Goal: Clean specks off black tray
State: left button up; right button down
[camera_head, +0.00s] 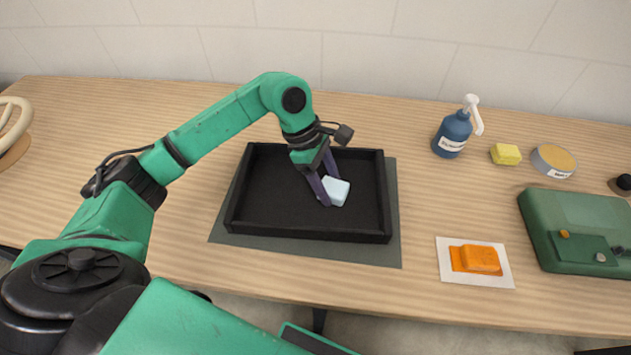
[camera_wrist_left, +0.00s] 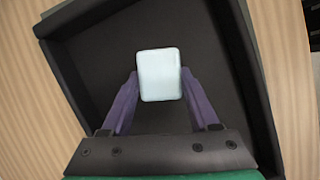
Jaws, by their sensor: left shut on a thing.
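The black tray (camera_head: 270,225) lies on a dark grey mat (camera_head: 388,250) in the middle of the table. My left gripper (camera_head: 331,190) reaches down into the tray, right of its middle. It is shut on a pale blue block (camera_head: 338,192), which looks like a sponge. In the left wrist view the block (camera_wrist_left: 159,75) sits between the purple fingertips (camera_wrist_left: 159,82), over the tray floor (camera_wrist_left: 100,55). I cannot tell whether the block touches the floor. I see no clear specks on the visible tray floor; the gripper and block hide part of it. My right gripper is not in view.
A blue pump bottle (camera_head: 453,135), a yellow sponge (camera_head: 506,154) and a round tin (camera_head: 553,161) stand at the back right. An orange block (camera_head: 480,260) lies on a white sheet (camera_head: 452,276). A green case (camera_head: 575,225) is at the right.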

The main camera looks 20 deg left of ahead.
pick_arm(q)
jog(key=shift+d+f, duration=0.15)
jog(key=shift+d, duration=0.15)
jog(key=shift+w+r+p, duration=0.15)
jog(key=shift+r+p, duration=1.7)
jog(key=shift+r, duration=1.25)
jog(key=shift+r+p, duration=1)
jog(key=shift+r, duration=0.6)
jog(key=shift+f, duration=0.1)
